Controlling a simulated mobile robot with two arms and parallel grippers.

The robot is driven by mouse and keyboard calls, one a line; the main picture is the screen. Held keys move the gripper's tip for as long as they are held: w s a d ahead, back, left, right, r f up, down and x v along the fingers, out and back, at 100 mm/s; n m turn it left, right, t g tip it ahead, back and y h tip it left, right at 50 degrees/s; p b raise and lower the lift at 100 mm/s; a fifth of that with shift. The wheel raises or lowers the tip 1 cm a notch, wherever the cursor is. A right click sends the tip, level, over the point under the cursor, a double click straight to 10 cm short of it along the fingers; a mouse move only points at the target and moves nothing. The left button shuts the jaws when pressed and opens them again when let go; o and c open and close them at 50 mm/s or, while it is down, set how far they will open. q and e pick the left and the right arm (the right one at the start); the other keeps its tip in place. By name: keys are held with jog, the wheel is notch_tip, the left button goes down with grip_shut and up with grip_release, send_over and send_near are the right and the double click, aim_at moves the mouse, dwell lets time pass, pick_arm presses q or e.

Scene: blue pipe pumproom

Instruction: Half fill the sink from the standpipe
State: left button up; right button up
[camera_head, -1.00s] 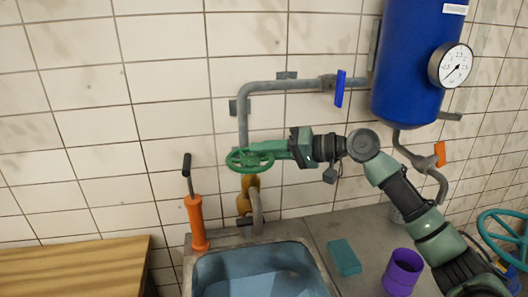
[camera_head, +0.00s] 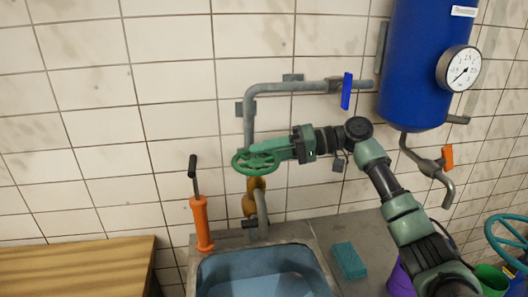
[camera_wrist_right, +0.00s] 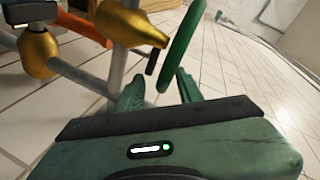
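The green handwheel (camera_head: 256,164) sits on the standpipe, a grey pipe (camera_head: 249,122) with a brass-coloured body (camera_head: 252,197) and a spout (camera_head: 262,208) above the sink. My right gripper (camera_head: 278,150) is at the wheel's right side. In the right wrist view the wheel's rim (camera_wrist_right: 182,45) reaches between the fingers of my right gripper (camera_wrist_right: 160,88), which stand apart with a gap beside the rim. The sink (camera_head: 205,270) is at the bottom, cut by the frame edge. Its inside is blue with a paler patch; I cannot tell the water level. My left gripper is out of view.
An orange hand pump (camera_head: 201,222) stands left of the sink. A teal sponge (camera_head: 348,261) and a purple cup (camera_head: 400,281) are to the right, the cup partly behind my arm. A blue tank (camera_head: 414,65) with a gauge (camera_head: 459,69) hangs above. A wooden top (camera_head: 75,265) is at left.

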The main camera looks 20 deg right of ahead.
jog(key=shift+r, duration=0.15)
